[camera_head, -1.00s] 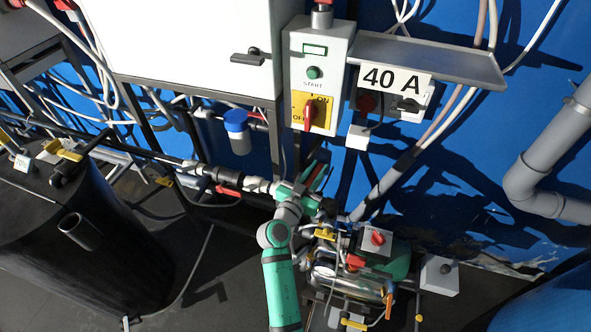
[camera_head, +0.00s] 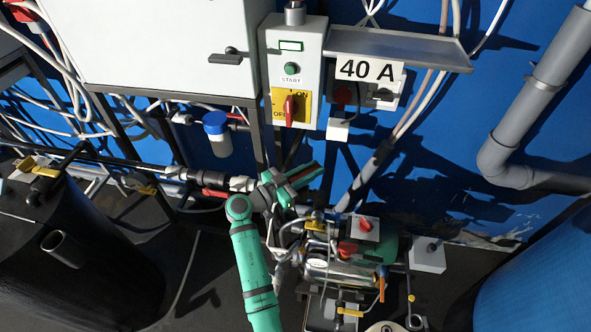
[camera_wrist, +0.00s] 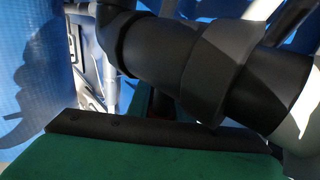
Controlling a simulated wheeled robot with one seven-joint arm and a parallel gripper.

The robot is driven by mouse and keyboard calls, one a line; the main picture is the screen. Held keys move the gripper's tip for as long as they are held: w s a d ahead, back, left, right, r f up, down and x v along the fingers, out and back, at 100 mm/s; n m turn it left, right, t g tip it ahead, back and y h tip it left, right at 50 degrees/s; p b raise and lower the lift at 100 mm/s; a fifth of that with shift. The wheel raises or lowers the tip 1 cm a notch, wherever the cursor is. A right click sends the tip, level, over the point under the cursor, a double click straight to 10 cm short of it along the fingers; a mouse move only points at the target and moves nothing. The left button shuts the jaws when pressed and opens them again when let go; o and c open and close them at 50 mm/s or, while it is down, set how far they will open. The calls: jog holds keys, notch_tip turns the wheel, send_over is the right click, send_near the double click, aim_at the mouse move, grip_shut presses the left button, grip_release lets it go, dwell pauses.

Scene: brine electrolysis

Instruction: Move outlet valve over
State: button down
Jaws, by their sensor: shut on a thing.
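My gripper (camera_head: 305,178), green with dark and red parts, is at the pipework below the control box, at the right end of the black pipe run. The wrist view shows a green finger with a black pad (camera_wrist: 160,132) at the bottom edge, close against a black pipe fitting (camera_wrist: 165,50) with a wide collar. My gripper is shut on a part there, which seems to be the outlet valve. The held part itself is hidden by the finger and fitting. A valve with a red handle (camera_head: 215,193) sits on the pipe to the left, apart from my gripper.
A pump unit with a red switch (camera_head: 364,224) and yellow handles stands right of and below my gripper. The control box (camera_head: 292,70) and a "40 A" label (camera_head: 368,69) are above. A black tank (camera_head: 85,265) stands left. Dark floor lies between.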

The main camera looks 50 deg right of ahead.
aim_at(289, 182)
jog(key=shift+r, duration=0.1)
dwell(0.5)
jog(key=c, duration=1.6)
grip_release()
jog(key=shift+a, duration=0.1)
jog(key=v, duration=0.7)
jog(key=shift+w+a, duration=0.1)
jog(key=shift+c, duration=0.6)
